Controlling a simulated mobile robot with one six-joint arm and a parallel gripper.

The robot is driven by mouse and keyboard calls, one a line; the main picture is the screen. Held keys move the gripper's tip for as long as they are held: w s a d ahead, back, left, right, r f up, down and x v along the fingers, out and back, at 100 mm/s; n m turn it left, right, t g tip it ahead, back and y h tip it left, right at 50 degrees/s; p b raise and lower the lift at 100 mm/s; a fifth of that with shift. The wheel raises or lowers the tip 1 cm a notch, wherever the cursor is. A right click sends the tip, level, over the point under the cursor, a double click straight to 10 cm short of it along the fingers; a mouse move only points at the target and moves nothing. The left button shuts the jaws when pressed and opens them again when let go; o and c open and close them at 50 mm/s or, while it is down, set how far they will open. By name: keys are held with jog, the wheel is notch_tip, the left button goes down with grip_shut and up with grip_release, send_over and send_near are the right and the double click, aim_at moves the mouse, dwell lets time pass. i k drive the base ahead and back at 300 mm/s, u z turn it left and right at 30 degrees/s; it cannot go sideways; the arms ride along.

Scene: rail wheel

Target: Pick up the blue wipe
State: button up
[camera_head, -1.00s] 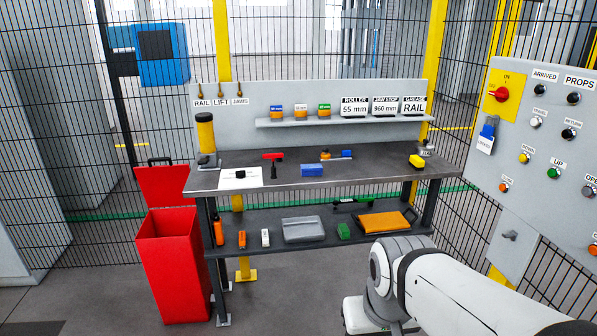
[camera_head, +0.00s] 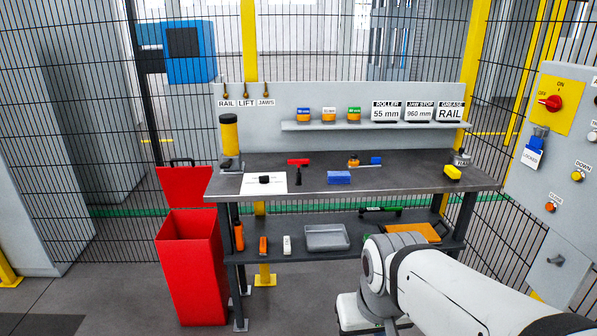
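A blue block-like item (camera_head: 339,177), which looks like the blue wipe, lies on the dark top of the workbench (camera_head: 410,181), near its front edge and around the middle. Nothing is on top of it. A smaller blue piece is at the back of the bench, beside an orange item, and is too small to make out well. My white arm shows at the lower right, in front of the bench. My gripper itself cannot be seen, and nothing visible touches the blue wipe.
A red open bin (camera_head: 190,268) stands left of the bench. The lower shelf holds a grey tray (camera_head: 326,237). A control panel (camera_head: 565,190) stands right.

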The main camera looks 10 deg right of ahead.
aim_at(333, 177)
jog(key=u, duration=0.15)
jog(key=i, duration=2.05)
jog(key=z, duration=0.75)
jog(key=k, duration=0.8)
jog(key=z, duration=0.15)
jog(key=i, duration=0.8)
jog(key=u, duration=0.1)
